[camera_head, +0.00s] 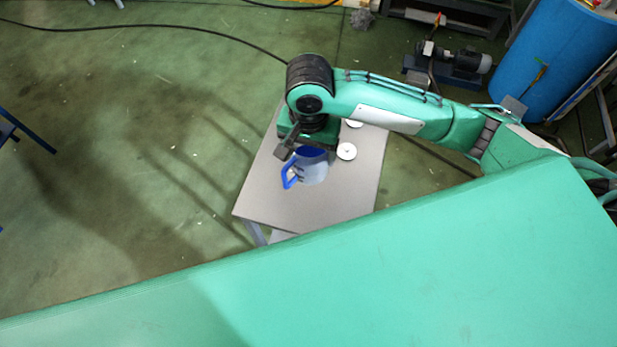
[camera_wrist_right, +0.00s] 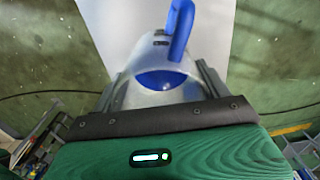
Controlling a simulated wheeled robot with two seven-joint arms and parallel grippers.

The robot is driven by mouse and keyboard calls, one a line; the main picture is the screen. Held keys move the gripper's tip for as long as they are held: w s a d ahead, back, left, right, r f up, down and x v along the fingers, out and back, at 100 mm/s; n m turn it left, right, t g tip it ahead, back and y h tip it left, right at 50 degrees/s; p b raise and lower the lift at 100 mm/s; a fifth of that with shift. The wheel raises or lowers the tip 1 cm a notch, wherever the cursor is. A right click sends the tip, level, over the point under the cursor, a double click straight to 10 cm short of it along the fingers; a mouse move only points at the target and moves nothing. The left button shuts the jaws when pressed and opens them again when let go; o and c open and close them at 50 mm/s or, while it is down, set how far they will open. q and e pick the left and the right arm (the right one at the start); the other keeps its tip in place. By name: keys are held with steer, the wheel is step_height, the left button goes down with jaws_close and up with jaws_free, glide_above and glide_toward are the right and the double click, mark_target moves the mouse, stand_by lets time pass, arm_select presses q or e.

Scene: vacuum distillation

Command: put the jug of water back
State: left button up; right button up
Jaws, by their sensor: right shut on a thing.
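The jug (camera_head: 314,170) is clear with a blue handle and blue at its top. In the head view it is at the small grey table, under my right gripper (camera_head: 304,150). I cannot tell whether its base touches the table top. In the right wrist view the jug (camera_wrist_right: 160,62) lies between the two fingers of my right gripper (camera_wrist_right: 158,85), which is shut on it. The blue handle points away from the gripper's palm there. My left gripper is in neither view.
The small grey table (camera_head: 340,200) has bare room at its front. White round items (camera_head: 346,151) lie on it right of the jug. A blue barrel (camera_head: 565,50) and a motor pump (camera_head: 455,62) stand at the back right. A black cable (camera_head: 200,30) crosses the green floor.

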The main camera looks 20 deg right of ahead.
mark_target(308, 168)
step_height(308, 168, down, 8)
steer(key=shift+w+a+r, duration=0.1)
steer(key=shift+w+r, duration=0.05)
steer(key=shift+r, duration=0.05)
steer(key=shift+f+p, duration=0.3)
steer(key=shift+f, duration=0.3)
step_height(308, 168, down, 4)
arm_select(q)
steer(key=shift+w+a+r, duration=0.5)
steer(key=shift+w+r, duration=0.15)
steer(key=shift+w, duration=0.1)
arm_select(e)
steer(key=shift+f, duration=0.1)
arm_select(q)
steer(key=shift+p, duration=0.3)
arm_select(e)
steer(key=o, duration=1.2)
steer(key=shift+f, duration=0.1)
steer(key=shift+o, duration=0.2)
